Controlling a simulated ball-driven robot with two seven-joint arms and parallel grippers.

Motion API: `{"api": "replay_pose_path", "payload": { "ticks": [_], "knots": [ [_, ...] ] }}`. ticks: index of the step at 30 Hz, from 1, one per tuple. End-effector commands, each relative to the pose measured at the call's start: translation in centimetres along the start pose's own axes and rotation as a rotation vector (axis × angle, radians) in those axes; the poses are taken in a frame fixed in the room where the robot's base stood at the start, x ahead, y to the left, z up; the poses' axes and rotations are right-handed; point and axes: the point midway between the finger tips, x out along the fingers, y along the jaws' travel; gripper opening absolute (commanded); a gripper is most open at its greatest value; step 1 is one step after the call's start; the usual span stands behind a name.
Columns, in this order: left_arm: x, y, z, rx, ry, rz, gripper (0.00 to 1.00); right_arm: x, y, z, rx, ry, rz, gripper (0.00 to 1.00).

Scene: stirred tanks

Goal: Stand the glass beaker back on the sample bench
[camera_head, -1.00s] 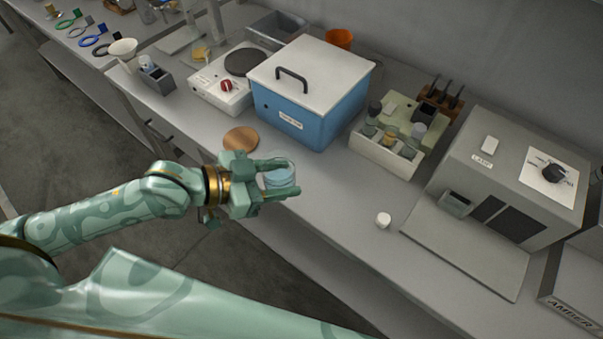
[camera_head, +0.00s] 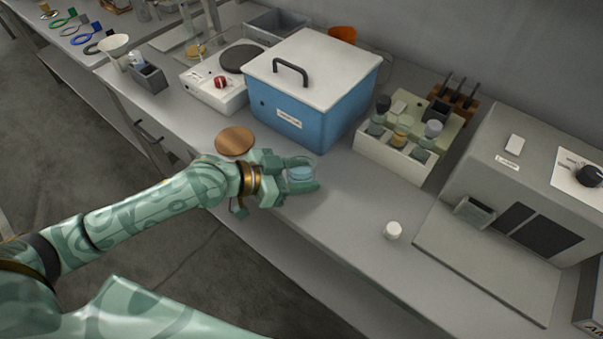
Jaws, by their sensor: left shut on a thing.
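The glass beaker (camera_head: 301,173) is small and clear with pale blue liquid in it. My left gripper (camera_head: 298,178) is shut on it, with a finger on either side. The beaker looks upright. It is over the front part of the grey sample bench (camera_head: 345,215), to the right of a round wooden disc. I cannot tell whether its base touches the bench top, as the gripper hides its lower part. My right gripper is not in view.
A blue box with a white lid (camera_head: 310,88) stands behind the beaker. The wooden disc (camera_head: 235,141) lies left of the gripper. A rack of bottles (camera_head: 398,155), a small white cap (camera_head: 393,230) and a grey lamp box (camera_head: 530,170) are to the right. Bare bench lies between.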

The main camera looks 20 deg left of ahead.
Motion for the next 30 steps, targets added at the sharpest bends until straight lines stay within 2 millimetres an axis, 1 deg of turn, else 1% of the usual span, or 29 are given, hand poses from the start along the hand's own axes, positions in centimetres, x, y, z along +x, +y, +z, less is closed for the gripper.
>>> {"api": "replay_pose_path", "payload": {
  "ticks": [4,5,6,7,16,17,19,23,27,30],
  "knots": [
    [0.1,0.0,0.2,0.0,0.0,0.0,0.2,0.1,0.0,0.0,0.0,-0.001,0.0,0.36],
    [0.1,0.0,0.3,-0.001,0.0,0.0,0.48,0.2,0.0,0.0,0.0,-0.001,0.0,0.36],
    [0.1,0.0,0.2,0.0,0.0,0.0,0.59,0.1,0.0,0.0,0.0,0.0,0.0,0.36],
    [0.1,0.0,0.2,-0.001,0.0,0.0,0.67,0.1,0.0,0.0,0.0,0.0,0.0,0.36],
    [0.0,0.0,0.0,0.0,0.0,0.0,0.67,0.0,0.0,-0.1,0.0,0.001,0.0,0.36],
    [-0.1,0.0,-0.2,0.0,0.001,0.0,0.67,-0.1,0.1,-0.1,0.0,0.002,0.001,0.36],
    [-0.8,-0.1,0.0,0.001,-0.003,-0.002,0.67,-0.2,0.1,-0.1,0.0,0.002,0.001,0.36],
    [-3.4,0.0,-0.1,0.003,-0.005,0.0,0.67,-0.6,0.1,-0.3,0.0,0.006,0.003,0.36],
    [-6.9,0.0,0.0,0.004,-0.008,0.001,0.67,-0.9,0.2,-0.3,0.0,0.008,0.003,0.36],
    [-8.9,0.0,0.1,0.002,-0.007,0.0,0.67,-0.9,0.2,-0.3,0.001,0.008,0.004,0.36]
  ]
}}
